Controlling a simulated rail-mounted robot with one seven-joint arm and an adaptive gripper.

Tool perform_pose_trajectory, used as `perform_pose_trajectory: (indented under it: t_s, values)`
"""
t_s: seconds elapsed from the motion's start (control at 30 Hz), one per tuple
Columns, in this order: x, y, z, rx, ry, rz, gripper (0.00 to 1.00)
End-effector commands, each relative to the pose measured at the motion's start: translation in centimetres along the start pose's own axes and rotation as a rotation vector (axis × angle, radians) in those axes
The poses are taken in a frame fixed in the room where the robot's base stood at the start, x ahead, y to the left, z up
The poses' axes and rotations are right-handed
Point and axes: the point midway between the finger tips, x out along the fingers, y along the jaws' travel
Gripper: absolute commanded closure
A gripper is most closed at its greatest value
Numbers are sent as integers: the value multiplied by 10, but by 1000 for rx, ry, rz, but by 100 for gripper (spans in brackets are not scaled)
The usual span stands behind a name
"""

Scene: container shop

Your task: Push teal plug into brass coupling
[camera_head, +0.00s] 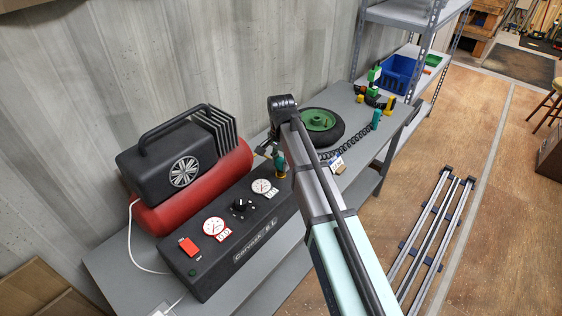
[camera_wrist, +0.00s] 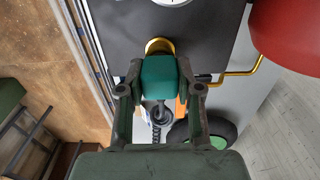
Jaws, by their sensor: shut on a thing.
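The teal plug (camera_wrist: 158,82) is between the two fingers of my gripper (camera_wrist: 159,90) in the wrist view, and my gripper is shut on it. The brass coupling (camera_wrist: 159,46) shows as a gold ring just beyond the plug's front end, roughly in line with it. The plug's end overlaps the coupling's rim in that view; I cannot tell how deep it sits. In the head view the plug (camera_head: 279,160) is a small teal patch beside my gripper (camera_head: 273,152), directly above the coupling (camera_head: 281,175) at the right end of the black control panel.
A red compressor (camera_head: 205,185) stands left of the black panel (camera_head: 238,238) with gauges. A green-hubbed wheel (camera_head: 319,121), a coiled black hose (camera_head: 352,141) and another teal piece (camera_head: 376,118) are farther along the grey bench. A shelf with a blue bin (camera_head: 398,75) stands behind.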

Motion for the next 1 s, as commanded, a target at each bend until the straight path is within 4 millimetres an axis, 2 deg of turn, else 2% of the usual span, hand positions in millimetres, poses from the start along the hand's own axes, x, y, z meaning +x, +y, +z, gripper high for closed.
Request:
perform_pose_trajectory:
  t_s: [0.23,0.27,0.3,0.33,0.73,0.87,1.0]
  values:
    - [5,0,0,0,0,0,96]
    - [4,0,0,0,0,0,55]
    - [4,0,0,0,0,0,41]
    - [4,0,0,0,0,0,36]
    - [0,0,0,0,1,-1,36]
    - [-14,-1,-1,0,2,-2,36]
    - [-39,-1,-1,0,2,-3,36]
